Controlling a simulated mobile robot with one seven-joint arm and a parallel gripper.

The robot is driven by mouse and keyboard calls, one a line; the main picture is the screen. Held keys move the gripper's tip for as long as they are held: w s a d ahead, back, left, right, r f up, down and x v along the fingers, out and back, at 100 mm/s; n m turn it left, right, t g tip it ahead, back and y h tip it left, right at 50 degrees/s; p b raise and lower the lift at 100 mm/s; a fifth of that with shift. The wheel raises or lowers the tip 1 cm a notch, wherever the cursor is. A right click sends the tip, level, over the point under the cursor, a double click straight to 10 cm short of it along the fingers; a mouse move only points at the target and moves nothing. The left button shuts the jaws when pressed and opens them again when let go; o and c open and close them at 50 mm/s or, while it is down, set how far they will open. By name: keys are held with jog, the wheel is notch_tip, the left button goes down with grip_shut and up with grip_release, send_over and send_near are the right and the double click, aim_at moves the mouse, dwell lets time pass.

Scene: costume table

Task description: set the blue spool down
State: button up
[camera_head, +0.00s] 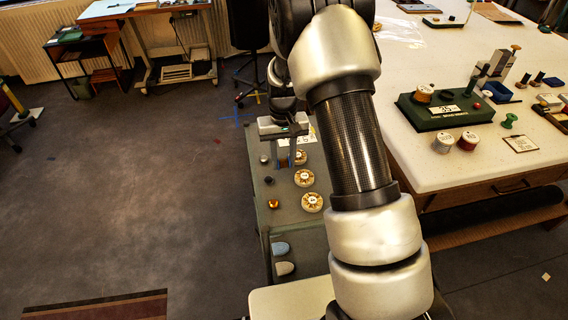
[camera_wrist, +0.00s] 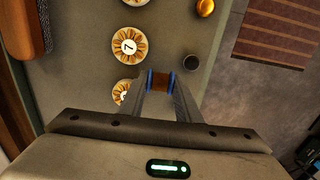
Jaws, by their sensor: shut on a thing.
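My gripper (camera_wrist: 160,88) is shut on a spool (camera_wrist: 160,81) with blue end rims and a brown middle, which sits between the fingertips. I cannot tell whether the spool touches the top.
A dark cup-like piece (camera_wrist: 192,61) stands close right of the spool. A gold knob-like piece (camera_wrist: 205,8) and more discs (camera_head: 313,202) share the top. A large white table (camera_head: 450,180) with a green board (camera_head: 445,117) and several spools stands at right.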

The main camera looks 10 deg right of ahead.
jog(key=shift+f, duration=0.95)
jog(key=shift+f, duration=0.1)
jog(key=o, duration=0.7)
jog(key=shift+f, duration=0.1)
jog(key=shift+c, duration=0.2)
jog(key=o, duration=0.4)
jog(key=shift+o, duration=0.2)
